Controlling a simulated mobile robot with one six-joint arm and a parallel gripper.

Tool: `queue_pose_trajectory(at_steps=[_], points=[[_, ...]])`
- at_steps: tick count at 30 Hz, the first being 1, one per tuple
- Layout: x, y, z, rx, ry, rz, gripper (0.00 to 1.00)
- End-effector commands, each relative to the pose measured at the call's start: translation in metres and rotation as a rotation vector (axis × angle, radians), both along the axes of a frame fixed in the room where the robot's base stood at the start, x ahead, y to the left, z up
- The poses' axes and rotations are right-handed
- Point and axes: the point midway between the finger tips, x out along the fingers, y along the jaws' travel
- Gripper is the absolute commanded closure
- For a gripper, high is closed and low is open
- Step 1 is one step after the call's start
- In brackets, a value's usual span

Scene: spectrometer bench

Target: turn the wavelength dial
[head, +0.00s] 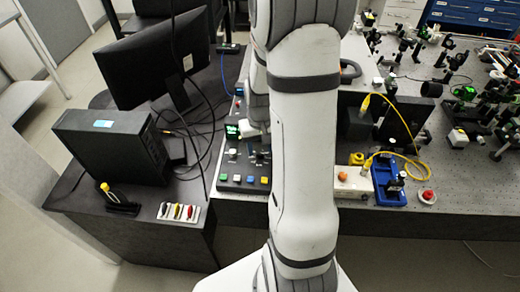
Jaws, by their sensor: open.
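A dark control panel (226,182) stands on the bench just left of my arm. It has a small green-lit display (232,131) and a row of coloured buttons along its front. Small light knobs show on its face, but I cannot tell which one is the wavelength dial, and my arm hides the panel's right part.
A monitor (150,62) and a black computer case (112,145) with cables stand at left. Screwdriver-like tools (181,212) lie on the front left desk. To the right are a blue holder (388,180), a yellow cable (408,160), a red button (428,196) and many optics mounts.

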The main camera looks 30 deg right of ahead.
Motion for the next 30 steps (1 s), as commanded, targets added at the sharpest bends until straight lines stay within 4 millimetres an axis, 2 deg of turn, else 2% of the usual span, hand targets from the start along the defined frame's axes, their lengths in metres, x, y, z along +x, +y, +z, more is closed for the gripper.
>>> queue_pose_trajectory(at_steps=[6,12,30], points=[[0.001,0.0,0.036,-0.002,-0.005,0.0,0.55],[0.0,0.0,0.058,0.0,-0.002,0.0,0.55],[-0.001,0.002,0.064,0.0,-0.002,0.003,0.55]])
